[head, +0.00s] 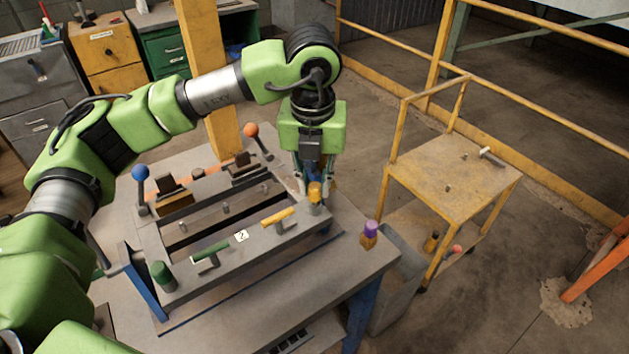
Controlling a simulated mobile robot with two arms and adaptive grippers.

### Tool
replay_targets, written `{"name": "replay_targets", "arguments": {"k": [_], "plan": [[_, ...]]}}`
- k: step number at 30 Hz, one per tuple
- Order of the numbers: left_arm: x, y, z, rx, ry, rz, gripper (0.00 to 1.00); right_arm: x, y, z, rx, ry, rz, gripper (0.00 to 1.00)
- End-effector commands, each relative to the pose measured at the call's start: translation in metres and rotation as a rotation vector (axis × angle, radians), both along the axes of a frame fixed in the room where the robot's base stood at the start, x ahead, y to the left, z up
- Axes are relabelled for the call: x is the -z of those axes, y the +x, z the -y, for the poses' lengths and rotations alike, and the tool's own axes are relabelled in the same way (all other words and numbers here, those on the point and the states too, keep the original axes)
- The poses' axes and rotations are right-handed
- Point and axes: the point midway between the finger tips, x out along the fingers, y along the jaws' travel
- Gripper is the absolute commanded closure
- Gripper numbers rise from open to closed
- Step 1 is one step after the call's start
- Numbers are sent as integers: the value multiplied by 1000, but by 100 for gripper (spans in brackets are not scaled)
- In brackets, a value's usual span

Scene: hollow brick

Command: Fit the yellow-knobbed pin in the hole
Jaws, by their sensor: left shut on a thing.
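The yellow-knobbed pin (315,189) is upright at the right end of the fixture's front bar (255,238). My left gripper (314,186) points down from above and is shut on the yellow knob. The pin's lower part and the hole are hard to make out beneath the knob and fingers, so I cannot tell how deep the pin sits. My right gripper is not in view.
A green knob (163,274) stands at the bar's left end. Green (211,251) and yellow (278,216) handles lie along the bar. A purple-topped piece (370,233) stands near the table's right corner. Blue (140,172) and orange (251,130) ball levers rise behind. A yellow cart (455,172) stands right.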

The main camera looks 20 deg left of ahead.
Motion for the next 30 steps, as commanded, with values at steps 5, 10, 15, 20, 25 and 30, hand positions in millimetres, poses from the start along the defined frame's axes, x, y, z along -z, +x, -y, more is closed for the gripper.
{"name": "replay_targets", "arguments": {"k": [5, 10, 15, 20, 25, 30], "plan": [[4, 0, 0, 0, 0, 0, 100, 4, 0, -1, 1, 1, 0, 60], [7, 0, 0, 0, 0, 0, 100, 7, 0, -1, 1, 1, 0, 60], [9, 0, 0, 0, 0, 0, 100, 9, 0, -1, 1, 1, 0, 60], [8, 0, 0, 0, 0, 0, 100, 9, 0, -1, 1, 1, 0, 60], [8, 0, 0, 0, 0, 0, 62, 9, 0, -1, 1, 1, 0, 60], [8, 0, 0, 0, 0, 0, 62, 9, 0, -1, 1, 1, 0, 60]]}}
